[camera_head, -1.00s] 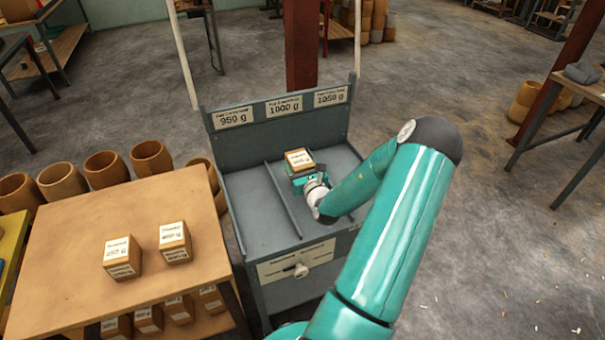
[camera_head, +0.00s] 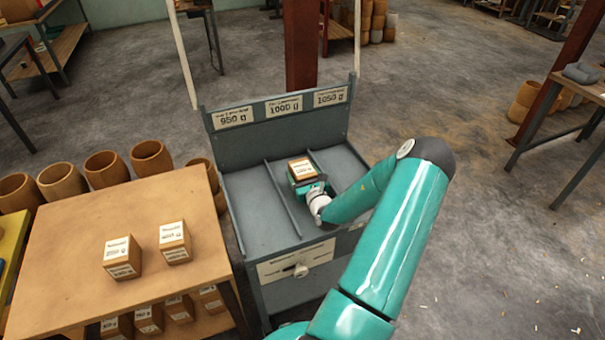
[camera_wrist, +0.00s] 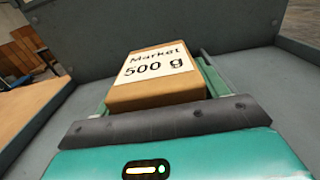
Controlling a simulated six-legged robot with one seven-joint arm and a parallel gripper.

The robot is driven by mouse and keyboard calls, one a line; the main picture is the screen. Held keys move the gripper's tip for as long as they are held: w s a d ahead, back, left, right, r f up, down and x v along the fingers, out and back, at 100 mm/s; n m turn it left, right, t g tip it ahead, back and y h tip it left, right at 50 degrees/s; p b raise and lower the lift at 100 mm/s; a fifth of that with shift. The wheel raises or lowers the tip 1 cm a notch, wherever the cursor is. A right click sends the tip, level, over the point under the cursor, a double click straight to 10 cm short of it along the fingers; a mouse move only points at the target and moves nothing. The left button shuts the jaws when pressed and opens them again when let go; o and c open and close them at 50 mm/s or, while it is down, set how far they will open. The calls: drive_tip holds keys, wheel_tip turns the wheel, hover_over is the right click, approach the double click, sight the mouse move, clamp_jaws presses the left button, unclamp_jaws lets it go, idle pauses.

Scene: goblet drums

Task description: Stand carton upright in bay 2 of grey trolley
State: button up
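The carton (camera_head: 302,168) is a brown block with a white label, over the middle bay of the grey trolley (camera_head: 240,152). In the wrist view the carton (camera_wrist: 158,92) shows the label "Market 500 g". My teal gripper (camera_head: 305,180) reaches in from the front right, with its fingers along both sides of the carton; it appears shut on it. The middle bay lies under the "1000 g" sign (camera_head: 284,106), between the left divider (camera_head: 282,200) and a right divider partly hidden by the carton and my arm. I cannot tell whether the carton's base touches the bay floor.
The trolley's left bay (camera_head: 250,210) is empty, and the visible part of its right bay (camera_head: 340,165) is clear. Two similar cartons (camera_head: 122,257) (camera_head: 175,242) stand on a wooden table (camera_head: 70,285) at left. Clay-coloured drums (camera_head: 105,168) stand behind that table.

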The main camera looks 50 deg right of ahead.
drive_tip(key=shift+o, duration=0.9)
